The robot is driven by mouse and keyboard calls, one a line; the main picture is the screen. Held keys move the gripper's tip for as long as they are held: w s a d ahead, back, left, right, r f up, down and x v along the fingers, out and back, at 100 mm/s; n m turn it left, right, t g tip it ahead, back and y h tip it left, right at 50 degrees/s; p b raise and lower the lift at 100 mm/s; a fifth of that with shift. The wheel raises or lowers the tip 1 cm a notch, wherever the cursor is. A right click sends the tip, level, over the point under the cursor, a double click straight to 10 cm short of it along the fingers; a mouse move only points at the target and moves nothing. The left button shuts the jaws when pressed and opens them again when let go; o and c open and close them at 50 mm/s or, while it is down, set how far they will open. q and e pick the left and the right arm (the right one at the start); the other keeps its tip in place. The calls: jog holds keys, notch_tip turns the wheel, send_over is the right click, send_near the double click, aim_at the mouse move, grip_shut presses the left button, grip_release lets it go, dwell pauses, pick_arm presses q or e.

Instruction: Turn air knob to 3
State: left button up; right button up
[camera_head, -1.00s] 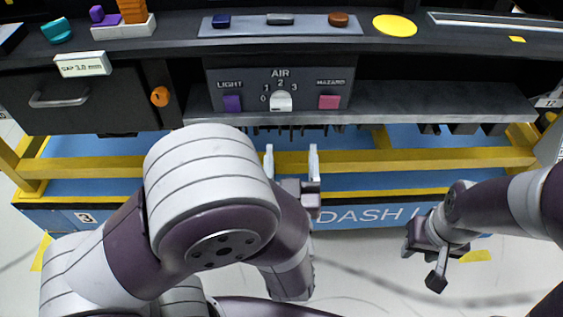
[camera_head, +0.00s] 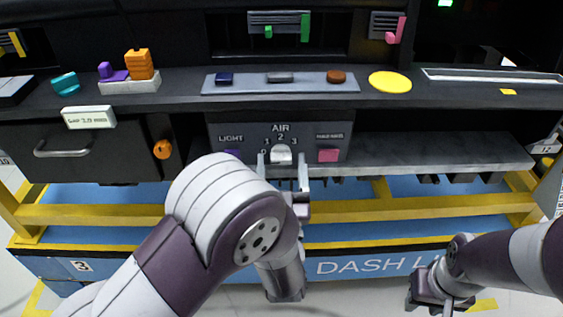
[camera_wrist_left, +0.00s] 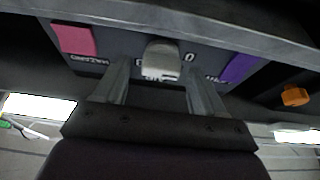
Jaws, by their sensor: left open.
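The air knob (camera_head: 281,154) is a white-grey dial in the middle of the dark control panel (camera_head: 309,134), below the label AIR and the numbers 1, 2 and 3. Which number it points at is hard to tell. My left gripper (camera_head: 284,166) is open, its two pale fingers standing one on each side of the knob in the head view. In the left wrist view the knob (camera_wrist_left: 161,60) shows between and just beyond the fingertips (camera_wrist_left: 160,75); contact cannot be made out. My right gripper (camera_head: 438,291) hangs low at the right, away from the panel, its fingers unclear.
A purple LIGHT button (camera_head: 232,154) and a pink HAZARD button (camera_head: 328,155) flank the knob. A shelf (camera_head: 435,152) extends right of the panel. Yellow rails (camera_head: 400,204) run below.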

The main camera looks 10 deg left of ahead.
pick_arm(q)
jog(key=c, duration=1.1)
jog(key=shift+o, duration=0.2)
